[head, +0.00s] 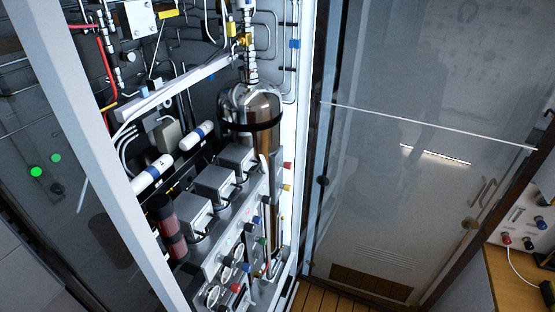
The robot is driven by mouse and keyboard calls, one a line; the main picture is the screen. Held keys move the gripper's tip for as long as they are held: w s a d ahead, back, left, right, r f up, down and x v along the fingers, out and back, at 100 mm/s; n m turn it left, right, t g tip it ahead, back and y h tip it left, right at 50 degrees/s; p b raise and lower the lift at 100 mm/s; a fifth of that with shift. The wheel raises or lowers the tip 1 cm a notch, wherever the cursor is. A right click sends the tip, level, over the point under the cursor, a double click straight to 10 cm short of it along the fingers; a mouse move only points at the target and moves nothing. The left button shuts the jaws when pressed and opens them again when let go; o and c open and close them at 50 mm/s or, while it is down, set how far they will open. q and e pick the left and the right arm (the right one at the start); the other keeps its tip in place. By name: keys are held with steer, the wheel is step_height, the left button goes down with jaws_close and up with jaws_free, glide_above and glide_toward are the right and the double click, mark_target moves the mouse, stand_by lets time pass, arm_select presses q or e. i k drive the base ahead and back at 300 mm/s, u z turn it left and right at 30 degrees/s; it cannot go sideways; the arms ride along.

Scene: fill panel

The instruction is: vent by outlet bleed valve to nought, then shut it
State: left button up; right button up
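A fill panel (231,240) with several small coloured knobs stands inside an open cabinet. A metal cylinder (264,104) with a black band stands behind the panel. Neither of my grippers is in view.
A white cabinet post (95,150) crosses the left side. Pipes and a silver rail (175,88) run above the panel. A glass door (400,170) stands at right, with a wooden bench (515,280) and a white device (525,225) beyond it.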

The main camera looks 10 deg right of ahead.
mark_target(288, 165)
steer(key=u, duration=2.45)
steer(key=k, duration=1.2)
steer(key=z, duration=1.45)
steer(key=i, duration=0.5)
steer(key=u, duration=0.05)
